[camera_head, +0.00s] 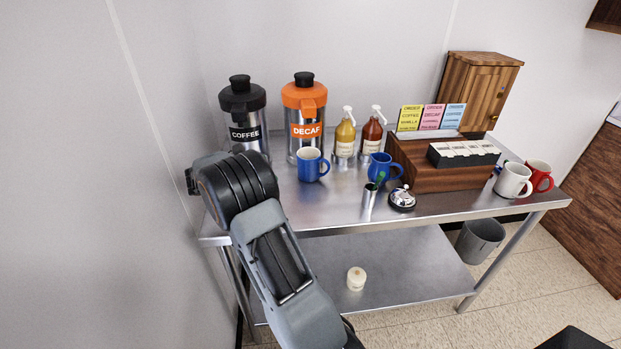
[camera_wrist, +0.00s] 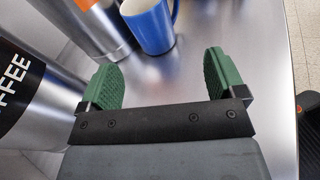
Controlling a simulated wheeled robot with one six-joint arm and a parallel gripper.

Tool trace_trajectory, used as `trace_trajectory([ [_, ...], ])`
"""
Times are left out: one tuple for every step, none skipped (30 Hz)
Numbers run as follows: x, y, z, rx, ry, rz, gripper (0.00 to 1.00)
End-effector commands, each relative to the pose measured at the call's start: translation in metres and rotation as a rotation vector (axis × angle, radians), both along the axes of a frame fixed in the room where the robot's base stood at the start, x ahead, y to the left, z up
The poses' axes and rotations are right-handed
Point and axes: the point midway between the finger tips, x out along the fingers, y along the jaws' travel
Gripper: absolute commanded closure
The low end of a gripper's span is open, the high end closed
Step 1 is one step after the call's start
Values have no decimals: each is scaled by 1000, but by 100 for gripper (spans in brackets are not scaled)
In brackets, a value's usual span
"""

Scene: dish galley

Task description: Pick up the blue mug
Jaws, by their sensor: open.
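A blue mug with a pale inside (camera_head: 308,166) stands upright on the steel table, in front of the orange-topped decaf dispenser. In the wrist view this mug (camera_wrist: 149,25) is at the top, ahead of the fingers and apart from them. A second blue mug (camera_head: 379,167) stands farther right, partly behind a small metal cup holding something green. My gripper (camera_wrist: 167,80) is open and empty, its two green pads spread wide over the tabletop. In the head view my arm hides the gripper.
A coffee dispenser (camera_head: 241,113) and the decaf dispenser (camera_head: 304,111) stand at the back left. Syrup bottles (camera_head: 345,137), a bell (camera_head: 402,199) and a wooden organizer (camera_head: 436,178) are to the right. White (camera_head: 511,182) and red (camera_head: 543,172) mugs stand at the right end. The front left tabletop is clear.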

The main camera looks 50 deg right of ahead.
Motion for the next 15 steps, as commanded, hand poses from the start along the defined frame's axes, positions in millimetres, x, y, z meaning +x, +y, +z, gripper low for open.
trace_trajectory([
  [6,-5,-14,-30,44,4,11],
  [9,-7,-17,-48,65,7,11],
  [13,-10,-21,-68,93,11,11],
  [15,-11,-23,-79,106,12,11],
  [16,-13,-25,-90,120,14,11],
  [17,-17,-26,-101,135,13,11],
  [17,-20,-27,-107,142,14,11],
  [17,-24,-28,-113,148,15,11],
  [16,-30,-28,-116,153,14,11],
  [14,-35,-28,-118,156,14,11],
  [12,-41,-28,-119,158,14,11],
  [10,-48,-28,-120,158,13,11],
  [8,-53,-28,-119,158,14,11],
  [7,-58,-28,-119,158,14,11],
  [4,-65,-27,-119,158,14,11],
])
